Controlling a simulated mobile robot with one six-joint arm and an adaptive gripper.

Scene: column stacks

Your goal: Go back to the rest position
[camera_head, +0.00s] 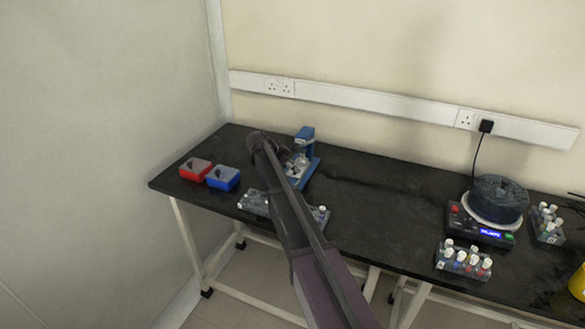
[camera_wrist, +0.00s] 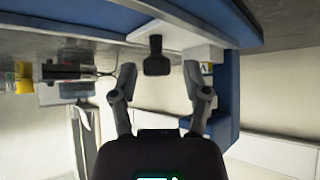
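My arm reaches over the black bench in the head view, and its end is beside a blue stand (camera_head: 306,134). In the wrist view my gripper (camera_wrist: 159,70) has its two fingers spread apart, with nothing clasped. The blue stand (camera_wrist: 226,100) fills the top and right of that view. A small dark part (camera_wrist: 157,56) shows between and beyond the fingertips, in front of a white piece; I cannot tell whether it is touched. In the head view the fingers are hidden by my arm.
The black bench (camera_head: 375,205) has a red box (camera_head: 194,170) and a blue box (camera_head: 223,179) at left. A rack (camera_head: 255,203) lies under my arm. A round device (camera_head: 492,207) and racks of vials (camera_head: 464,262) stand at right. The bench middle is mostly clear.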

